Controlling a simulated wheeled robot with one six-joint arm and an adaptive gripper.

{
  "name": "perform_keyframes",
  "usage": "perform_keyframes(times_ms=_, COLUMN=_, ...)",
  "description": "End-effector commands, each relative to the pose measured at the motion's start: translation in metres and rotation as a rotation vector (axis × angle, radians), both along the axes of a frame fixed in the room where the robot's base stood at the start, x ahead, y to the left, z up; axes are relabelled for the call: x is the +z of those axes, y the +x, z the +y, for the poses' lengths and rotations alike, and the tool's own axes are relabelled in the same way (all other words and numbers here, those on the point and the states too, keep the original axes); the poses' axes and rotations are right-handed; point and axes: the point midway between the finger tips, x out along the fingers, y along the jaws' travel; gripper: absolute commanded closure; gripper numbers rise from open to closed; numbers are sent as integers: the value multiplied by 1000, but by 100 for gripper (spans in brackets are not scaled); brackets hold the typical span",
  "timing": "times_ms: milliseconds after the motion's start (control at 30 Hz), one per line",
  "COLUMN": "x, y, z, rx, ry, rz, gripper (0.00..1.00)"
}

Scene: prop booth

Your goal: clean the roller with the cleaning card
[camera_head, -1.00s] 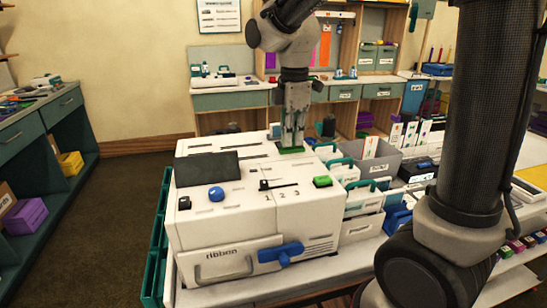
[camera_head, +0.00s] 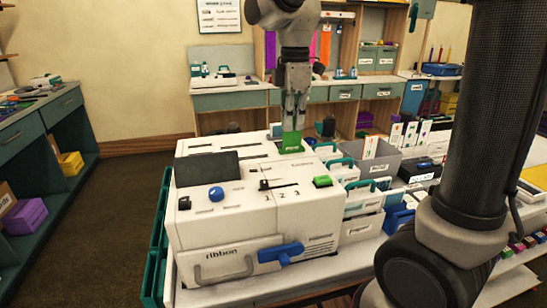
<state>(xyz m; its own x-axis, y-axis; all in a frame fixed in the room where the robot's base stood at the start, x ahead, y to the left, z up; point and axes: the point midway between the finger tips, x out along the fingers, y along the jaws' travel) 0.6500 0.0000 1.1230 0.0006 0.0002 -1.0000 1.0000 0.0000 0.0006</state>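A white printer (camera_head: 230,205) marked "ribbon" stands on the table in front of me, with a blue lever on its front. My gripper (camera_head: 293,124) points down over the printer's back right part. Its fingers appear closed on the top of a bright green card (camera_head: 292,139), which stands upright. The card's lower end meets a darker green patch on the printer top, and I cannot tell how deep it sits there. No roller shows; the printer's inside is hidden.
A blue knob (camera_head: 216,194), a dark panel (camera_head: 207,167), a slider by the numbers 1, 2, 3 and a green button (camera_head: 322,181) are on the printer top. Grey bins (camera_head: 373,165) and card boxes crowd its right side. The floor at left is clear.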

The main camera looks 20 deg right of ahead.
Motion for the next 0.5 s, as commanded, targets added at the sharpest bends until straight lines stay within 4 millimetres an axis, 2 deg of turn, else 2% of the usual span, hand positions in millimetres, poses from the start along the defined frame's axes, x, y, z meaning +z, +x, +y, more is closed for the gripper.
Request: perform_keyframes(times_ms=500, x=21, y=0, z=0, rx=0, ry=0, rz=0, gripper=100)
